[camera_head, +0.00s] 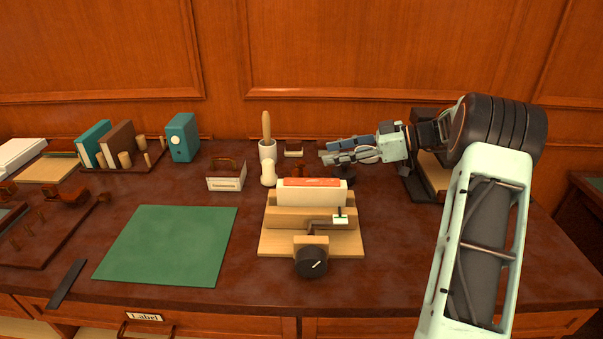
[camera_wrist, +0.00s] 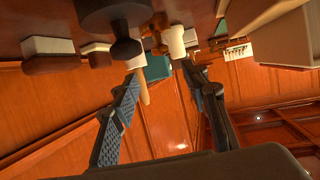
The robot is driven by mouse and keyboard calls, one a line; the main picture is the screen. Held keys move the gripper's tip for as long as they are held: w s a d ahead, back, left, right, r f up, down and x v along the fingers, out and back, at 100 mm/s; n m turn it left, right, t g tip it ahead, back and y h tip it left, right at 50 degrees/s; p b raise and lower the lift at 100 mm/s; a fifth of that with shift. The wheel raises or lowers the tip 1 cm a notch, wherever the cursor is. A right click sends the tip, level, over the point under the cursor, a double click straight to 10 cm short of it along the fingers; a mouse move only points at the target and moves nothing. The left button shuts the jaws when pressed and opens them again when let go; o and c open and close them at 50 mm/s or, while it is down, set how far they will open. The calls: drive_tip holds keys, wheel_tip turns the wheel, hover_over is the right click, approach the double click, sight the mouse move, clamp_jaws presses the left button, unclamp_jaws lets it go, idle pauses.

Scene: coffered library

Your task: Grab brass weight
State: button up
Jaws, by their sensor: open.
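My gripper (camera_head: 326,157) is open and empty above the back of the desk, its fingers pointing left. In the wrist view my gripper (camera_wrist: 158,70) shows both fingers apart, with the scene turned upside down. A dark piece (camera_wrist: 122,28) with a wide base, a narrow neck and a rounded knob stands close to the left finger. In the head view a dark piece (camera_head: 345,173) shows just below the fingers, partly covered by them. No piece has a clear brass look, so I cannot tell for sure which is the brass weight.
A wooden press (camera_head: 353,248) with a black knob stands in front of my gripper. A cream cup (camera_head: 267,151) with a wooden handle and a pale rounded piece (camera_head: 268,176) stand to the left. A green mat (camera_head: 168,243) lies bare at front left.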

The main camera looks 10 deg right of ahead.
sight(300, 161)
drive_tip(key=x, duration=1)
drive_tip(key=shift+s+a+f, duration=0.1)
drive_tip(key=shift+s+f, duration=0.1)
drive_tip(key=shift+f, duration=0.05)
drive_tip(key=shift+r, duration=0.1)
clamp_jaws()
